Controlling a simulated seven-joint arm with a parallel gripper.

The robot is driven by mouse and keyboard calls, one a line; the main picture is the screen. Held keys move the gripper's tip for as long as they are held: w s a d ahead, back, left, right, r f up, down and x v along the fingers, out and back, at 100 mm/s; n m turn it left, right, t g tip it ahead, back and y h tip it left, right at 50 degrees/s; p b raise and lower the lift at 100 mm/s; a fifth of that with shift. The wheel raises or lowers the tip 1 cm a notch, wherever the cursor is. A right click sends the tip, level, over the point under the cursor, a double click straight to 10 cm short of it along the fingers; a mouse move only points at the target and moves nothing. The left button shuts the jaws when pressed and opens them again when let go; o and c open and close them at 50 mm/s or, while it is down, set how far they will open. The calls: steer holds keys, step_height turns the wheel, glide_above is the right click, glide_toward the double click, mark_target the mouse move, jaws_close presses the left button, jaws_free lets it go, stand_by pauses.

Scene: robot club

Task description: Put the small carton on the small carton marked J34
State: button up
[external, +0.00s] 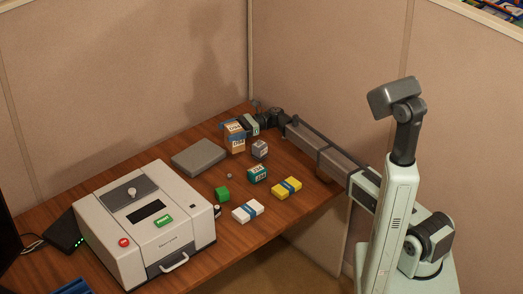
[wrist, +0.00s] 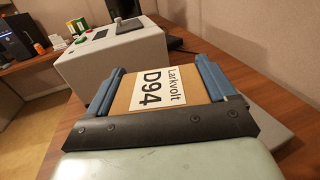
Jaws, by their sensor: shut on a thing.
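My gripper (external: 235,132) reaches in level from the back right corner of the desk. Its blue fingers are shut on a brown carton (wrist: 150,92), one on each side. A white label on it reads "Larkvolt D94" in the wrist view. In the external view this carton (external: 234,126) shows at the back of the desk, with a brown labelled face (external: 238,149) below the fingers. I cannot tell whether that lower face is the same carton or another under it. No label legibly reads J34; small labelled boxes stand nearby, one grey (external: 259,149) and one teal (external: 257,174).
A flat grey slab (external: 199,157) lies left of my gripper. A large white machine (external: 150,225) fills the desk's left. A green cube (external: 222,194), a yellow banded pack (external: 286,188) and a white-and-blue pack (external: 247,211) lie in front. Bare wood (external: 210,178) shows between them.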

steer(key=shift+s+d+r+m+t+y, duration=0.8)
steer(key=shift+s+d+t, duration=0.5)
steer(key=shift+d, duration=3.15)
steer(key=shift+s+f, duration=0.15)
steer(key=shift+f, duration=4.6)
steer(key=shift+f, duration=0.15)
steer(key=o, duration=1)
steer(key=shift+r, duration=0.2)
steer(key=v, duration=1.2)
